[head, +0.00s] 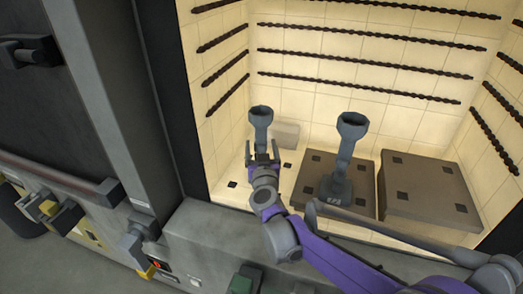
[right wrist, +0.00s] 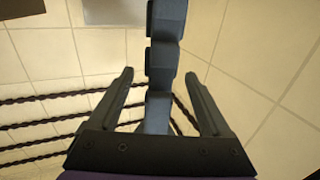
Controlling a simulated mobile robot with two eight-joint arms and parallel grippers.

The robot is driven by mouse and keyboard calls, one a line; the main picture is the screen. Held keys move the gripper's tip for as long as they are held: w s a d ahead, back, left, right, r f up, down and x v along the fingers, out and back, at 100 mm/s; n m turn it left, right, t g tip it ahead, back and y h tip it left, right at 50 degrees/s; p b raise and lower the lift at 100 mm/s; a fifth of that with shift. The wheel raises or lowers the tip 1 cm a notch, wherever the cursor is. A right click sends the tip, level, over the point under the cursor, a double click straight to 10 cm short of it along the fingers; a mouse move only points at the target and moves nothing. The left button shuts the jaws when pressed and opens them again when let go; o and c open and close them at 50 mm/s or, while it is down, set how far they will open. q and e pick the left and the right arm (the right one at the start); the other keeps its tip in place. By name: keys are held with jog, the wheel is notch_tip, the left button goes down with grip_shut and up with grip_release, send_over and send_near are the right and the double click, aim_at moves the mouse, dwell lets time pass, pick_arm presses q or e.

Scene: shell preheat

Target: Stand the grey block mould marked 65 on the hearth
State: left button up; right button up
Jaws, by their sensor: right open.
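A grey mould (head: 260,122) with a flared cup on top is inside the furnace at the left. Its lower part is hidden behind my right gripper (head: 262,158). The right gripper is open; in the right wrist view its fingers (right wrist: 160,95) lie on either side of the blue-grey mould (right wrist: 160,65), with gaps showing. A second grey mould (head: 340,170) stands upright on the middle brown slab, with a small pale mark on its base too small to read surely. The pale tiled hearth floor (head: 222,192) shows at the left. My left gripper is not in view.
The middle brown slab (head: 308,182) and a right brown slab (head: 430,190) take up the hearth; the right one is bare. A pale block (head: 287,135) is behind the left mould. Dark twisted heating rods (head: 370,62) line the walls. The front sill (head: 210,235) is below.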

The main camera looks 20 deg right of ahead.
jog(key=shift+s+r, duration=0.2)
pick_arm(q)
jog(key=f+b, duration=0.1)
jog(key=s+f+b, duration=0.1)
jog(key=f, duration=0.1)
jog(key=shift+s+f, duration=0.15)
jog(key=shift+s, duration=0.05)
pick_arm(e)
jog(key=v, duration=1.1)
jog(key=shift+s, duration=0.35)
